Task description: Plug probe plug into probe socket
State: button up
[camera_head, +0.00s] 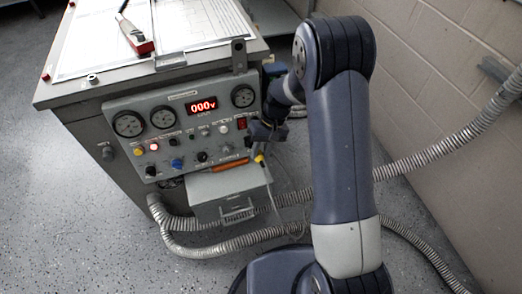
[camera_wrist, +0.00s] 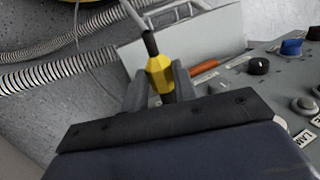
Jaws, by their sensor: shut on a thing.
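My gripper (camera_wrist: 157,92) is shut on the yellow probe plug (camera_wrist: 160,72), which has a black collar and a pale cable leading up from it in the wrist view. In the head view, the yellow plug (camera_head: 260,158) shows just below my gripper (camera_head: 262,140), at the lower right corner of the grey control panel (camera_head: 137,106). The plug appears apart from the panel face. I cannot pick out the probe socket among the panel's small fittings; part of the panel is hidden by my arm and gripper.
The panel carries gauges, a red display (camera_head: 202,106) reading 000, and knobs, including a blue knob (camera_head: 177,163). Ribbed conduit (camera_head: 200,249) runs below. A block wall (camera_head: 440,60) stands right.

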jog(key=shift+w+a+f, duration=0.15)
jog(key=shift+w+a, duration=0.1)
jog(key=shift+w, duration=0.5)
jog(key=shift+w+a+f, duration=0.1)
jog(key=shift+w+a, duration=0.1)
jog(key=shift+w, duration=0.55)
jog(key=o, duration=1)
jog(key=shift+s, duration=0.1)
jog(key=shift+s+d+r, duration=0.15)
jog(key=shift+s+d, duration=0.1)
jog(key=shift+s, duration=0.5)
jog(key=shift+s+d+r, duration=0.15)
jog(key=shift+s+d, duration=0.05)
jog(key=shift+s, duration=0.6)
jog(key=shift+s+d+r, duration=0.15)
jog(key=shift+s+d, duration=0.1)
jog(key=shift+s, duration=0.5)
jog(key=p+v, duration=0.2)
jog(key=v, duration=0.8)
jog(key=shift+w+d+r, duration=0.1)
jog(key=shift+w+r, duration=0.05)
jog(key=shift+r, duration=0.2)
